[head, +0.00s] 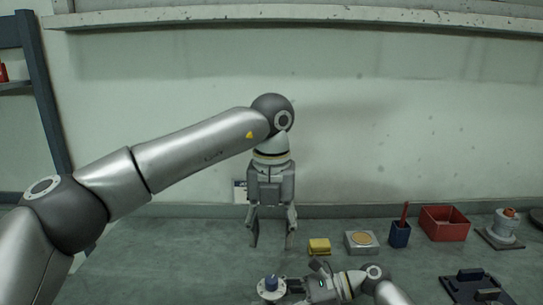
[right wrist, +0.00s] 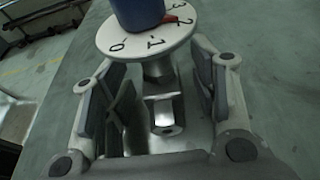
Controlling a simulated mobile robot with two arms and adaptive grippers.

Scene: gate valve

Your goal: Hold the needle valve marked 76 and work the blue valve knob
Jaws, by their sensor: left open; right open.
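The needle valve (head: 270,294) stands at the bottom of the head view, with its blue knob (head: 271,282) on top. In the right wrist view the knob (right wrist: 138,12) sits over a white numbered dial (right wrist: 122,42) with a red pointer near 2. The metal valve body (right wrist: 164,112) lies between the fingers of my right gripper (right wrist: 157,75), which is open around it and not closed on it. No 76 mark is legible. My left gripper (head: 272,243) is open and empty, pointing down, above and behind the valve in the head view.
A yellow block (head: 319,246), a grey box with a tan disc (head: 361,243), a blue cup (head: 400,236), a red bin (head: 445,225) and a grey fixture with an orange knob (head: 504,230) stand to the right. A black fixture (head: 474,287) is at front right. The bench's left is clear.

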